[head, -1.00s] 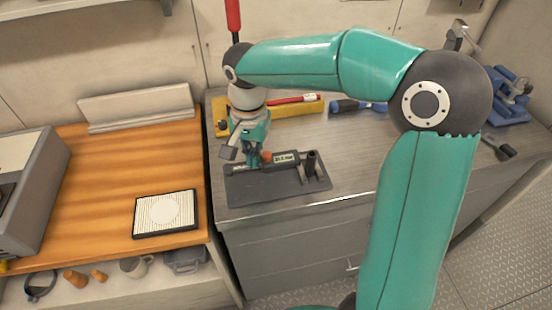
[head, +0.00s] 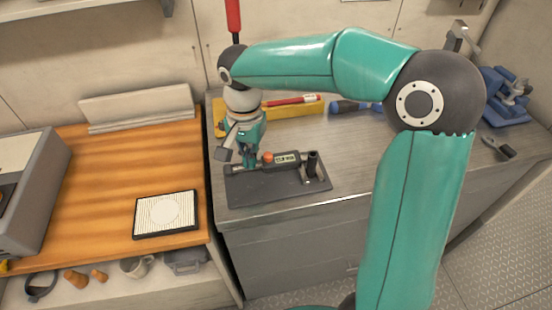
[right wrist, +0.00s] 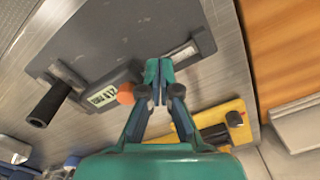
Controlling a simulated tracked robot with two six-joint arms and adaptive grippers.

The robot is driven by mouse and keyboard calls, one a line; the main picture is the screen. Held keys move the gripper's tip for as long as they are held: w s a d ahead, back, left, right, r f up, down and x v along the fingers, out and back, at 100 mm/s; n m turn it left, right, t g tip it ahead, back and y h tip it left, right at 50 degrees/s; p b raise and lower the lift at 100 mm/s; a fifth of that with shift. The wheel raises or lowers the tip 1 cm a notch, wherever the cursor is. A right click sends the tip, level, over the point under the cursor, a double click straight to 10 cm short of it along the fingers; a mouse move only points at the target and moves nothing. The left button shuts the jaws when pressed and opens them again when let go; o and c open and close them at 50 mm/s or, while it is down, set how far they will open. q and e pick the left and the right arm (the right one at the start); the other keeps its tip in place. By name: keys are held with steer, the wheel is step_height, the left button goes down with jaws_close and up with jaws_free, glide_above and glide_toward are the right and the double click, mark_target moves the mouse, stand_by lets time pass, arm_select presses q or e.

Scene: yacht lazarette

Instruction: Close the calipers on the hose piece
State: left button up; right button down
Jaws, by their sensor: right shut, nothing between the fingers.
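The digital calipers (head: 287,158) lie on a dark grey mat (head: 280,188) on the metal bench. They have a lit display and an orange knob (head: 268,157). The display also shows in the right wrist view (right wrist: 103,96). My right gripper (head: 249,163) is shut and empty over the calipers' beam, just left of the knob in the head view. My left gripper is out of view.
A yellow tray (head: 285,110) with a red tool lies behind the mat. A wooden counter (head: 110,175) with a white square pad (head: 165,214) is at left.

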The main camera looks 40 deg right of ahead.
steer(key=shift+w+a, duration=0.25)
steer(key=shift+a, duration=0.15)
step_height(320, 180, up, 8)
steer(key=p, duration=0.7)
stand_by(0.4)
